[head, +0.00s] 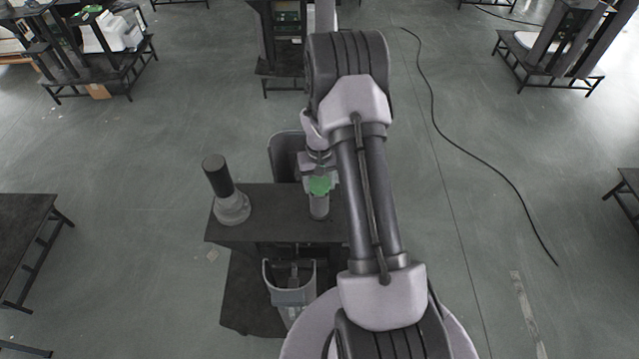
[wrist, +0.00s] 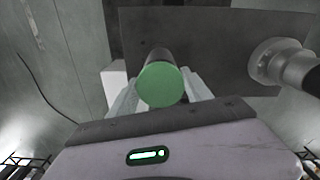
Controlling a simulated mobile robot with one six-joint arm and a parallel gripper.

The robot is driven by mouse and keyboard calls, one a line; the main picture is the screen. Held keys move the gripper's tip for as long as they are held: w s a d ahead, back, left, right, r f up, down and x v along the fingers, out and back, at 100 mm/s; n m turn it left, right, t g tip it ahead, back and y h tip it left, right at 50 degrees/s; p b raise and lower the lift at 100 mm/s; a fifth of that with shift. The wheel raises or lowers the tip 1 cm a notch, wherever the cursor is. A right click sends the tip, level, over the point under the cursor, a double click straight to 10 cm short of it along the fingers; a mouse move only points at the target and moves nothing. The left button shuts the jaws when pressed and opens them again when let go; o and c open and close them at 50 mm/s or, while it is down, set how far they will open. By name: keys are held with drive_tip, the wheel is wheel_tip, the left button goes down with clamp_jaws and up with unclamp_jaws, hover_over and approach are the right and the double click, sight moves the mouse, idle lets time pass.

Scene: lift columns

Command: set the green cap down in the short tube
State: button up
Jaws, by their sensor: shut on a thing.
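The green cap (head: 320,186) is in my gripper, over a short grey cylinder (head: 319,208) on the dark table; this looks like the short tube. In the wrist view the cap (wrist: 160,86) is a round green disc between the two pale fingers of my gripper (wrist: 158,92). The fingers are shut on it. A dark cylinder (wrist: 157,55) shows just beyond the cap, partly hidden by it. I cannot tell whether the cap touches the tube or hangs just above it.
A taller column (head: 218,174) with a dark top and grey flanged base stands at the table's left; it also shows in the wrist view (wrist: 290,66). A grey holder (head: 290,296) is at the near side. The dark tabletop (head: 270,200) between column and tube is clear.

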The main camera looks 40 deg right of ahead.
drive_tip(key=shift+f, duration=0.15)
drive_tip(key=o, duration=1.4)
drive_tip(key=shift+r+p, duration=1.7)
drive_tip(key=shift+r, duration=1.9)
drive_tip(key=shift+f, duration=0.1)
